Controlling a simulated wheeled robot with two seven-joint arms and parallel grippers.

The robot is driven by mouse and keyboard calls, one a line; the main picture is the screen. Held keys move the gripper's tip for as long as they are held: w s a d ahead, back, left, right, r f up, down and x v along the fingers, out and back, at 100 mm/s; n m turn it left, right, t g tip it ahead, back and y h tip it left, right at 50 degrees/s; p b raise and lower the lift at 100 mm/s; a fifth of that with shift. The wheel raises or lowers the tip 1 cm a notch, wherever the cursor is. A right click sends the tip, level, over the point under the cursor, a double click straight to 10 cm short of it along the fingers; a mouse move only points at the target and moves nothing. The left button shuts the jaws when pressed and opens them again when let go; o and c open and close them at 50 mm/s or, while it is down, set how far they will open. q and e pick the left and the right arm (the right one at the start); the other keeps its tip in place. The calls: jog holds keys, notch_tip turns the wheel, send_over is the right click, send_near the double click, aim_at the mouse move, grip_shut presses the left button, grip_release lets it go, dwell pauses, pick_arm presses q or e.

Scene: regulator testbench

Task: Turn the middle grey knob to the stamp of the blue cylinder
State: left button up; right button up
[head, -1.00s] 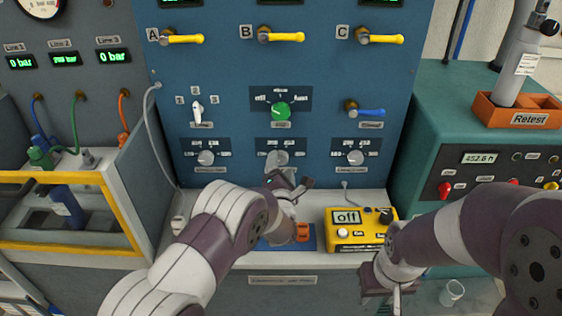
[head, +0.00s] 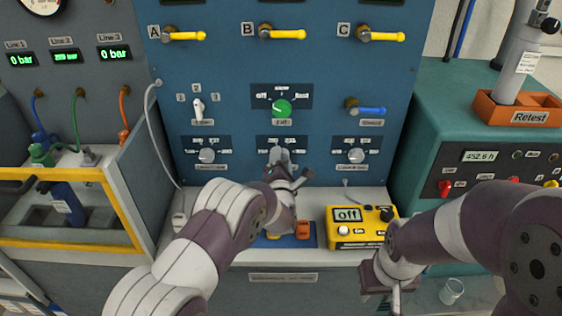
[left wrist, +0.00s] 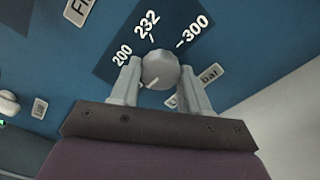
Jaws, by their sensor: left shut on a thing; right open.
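The middle grey knob (left wrist: 160,68) sits on a dark scale plate marked 200, 232 and 300 in the left wrist view. A pale mark shows near its lower edge. My left gripper (left wrist: 159,75) is shut on this knob, one finger on each side. In the head view the left gripper (head: 279,159) reaches the lower middle of the blue panel and mostly hides the knob. A blue cylinder (head: 66,206) with a white label stands in the yellow-framed box at left; its stamp is too small to read. My right gripper (head: 387,284) is open at the lower right.
Grey knobs flank the middle one at left (head: 207,156) and right (head: 356,156). A green knob (head: 281,107) sits above. A yellow box (head: 360,230) reading "off" and a blue mat (head: 307,241) with small orange pieces lie on the ledge below.

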pick_arm(q)
jog(key=m+b, duration=0.5)
jog(key=m, duration=1.8)
jog(key=shift+d+r, duration=0.1)
jog(key=shift+m, duration=0.3)
dwell(0.3)
jog(key=o, duration=1.1)
jog(key=shift+c, duration=0.2)
